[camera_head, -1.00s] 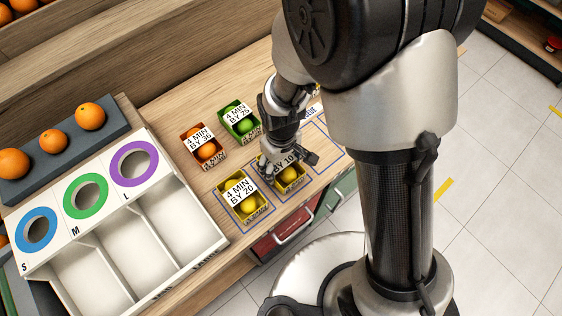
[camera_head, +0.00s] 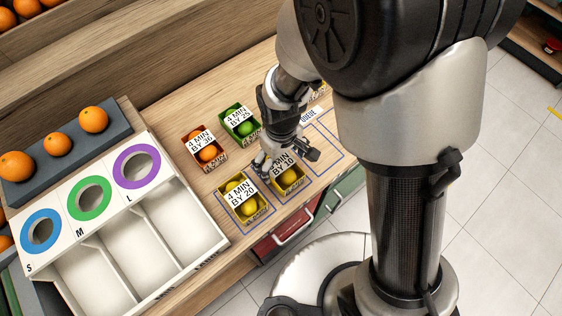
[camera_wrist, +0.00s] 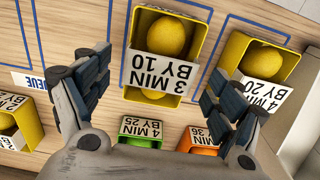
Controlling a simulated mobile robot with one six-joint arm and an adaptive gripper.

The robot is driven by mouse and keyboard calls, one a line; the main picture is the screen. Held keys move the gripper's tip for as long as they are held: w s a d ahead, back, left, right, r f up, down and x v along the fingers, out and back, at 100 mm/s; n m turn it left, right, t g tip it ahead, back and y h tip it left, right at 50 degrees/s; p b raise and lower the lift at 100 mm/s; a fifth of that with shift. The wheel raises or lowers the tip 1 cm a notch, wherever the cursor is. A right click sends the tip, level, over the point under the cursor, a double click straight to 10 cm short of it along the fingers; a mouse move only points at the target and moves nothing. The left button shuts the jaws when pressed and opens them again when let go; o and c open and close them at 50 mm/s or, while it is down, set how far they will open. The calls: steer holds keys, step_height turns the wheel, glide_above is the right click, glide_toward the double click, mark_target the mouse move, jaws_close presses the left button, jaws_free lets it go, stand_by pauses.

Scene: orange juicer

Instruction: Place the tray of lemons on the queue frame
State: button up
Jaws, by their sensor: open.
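A yellow tray of lemons labelled "3 MIN BY 10" (camera_head: 291,181) stands inside a blue-outlined queue frame on the wooden counter. It also shows in the wrist view (camera_wrist: 160,92). My gripper (camera_head: 287,160) is open and empty above this tray, apart from it. A second yellow lemon tray labelled "4 MIN BY 20" (camera_head: 243,209) stands in the neighbouring frame on the left. A blue frame to the right (camera_head: 326,158) is empty.
An orange tray (camera_head: 204,149) and a green tray (camera_head: 239,122) stand behind. Another yellow tray (camera_wrist: 22,122) is near the queue label. A white sorter (camera_head: 172,223) with coloured rings and a dark board (camera_head: 66,156) with oranges are at left.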

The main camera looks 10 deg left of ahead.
mark_target(281, 164)
steer(key=d+r+m+t+p, duration=0.1)
steer(key=d+r+m+p, duration=0.35)
steer(key=r, duration=1.15)
steer(key=s+d+r+m+t+b, duration=0.1)
steer(key=s+d+r+m, duration=0.1)
steer(key=s+d+r, duration=0.2)
steer(key=s+d+r+m+t+b, duration=0.1)
steer(key=s+d+r+m+t, duration=0.1)
steer(key=s+d+r, duration=0.3)
steer(key=d+r+m, duration=0.1)
steer(key=d+r, duration=0.2)
steer(key=d, duration=0.4)
steer(key=shift+s+r+t, duration=0.2)
steer(key=shift+r+t, duration=0.1)
steer(key=shift+r, duration=0.05)
steer(key=shift+m, duration=0.25)
steer(key=shift+f+b, duration=0.2)
steer(key=shift+b, duration=0.1)
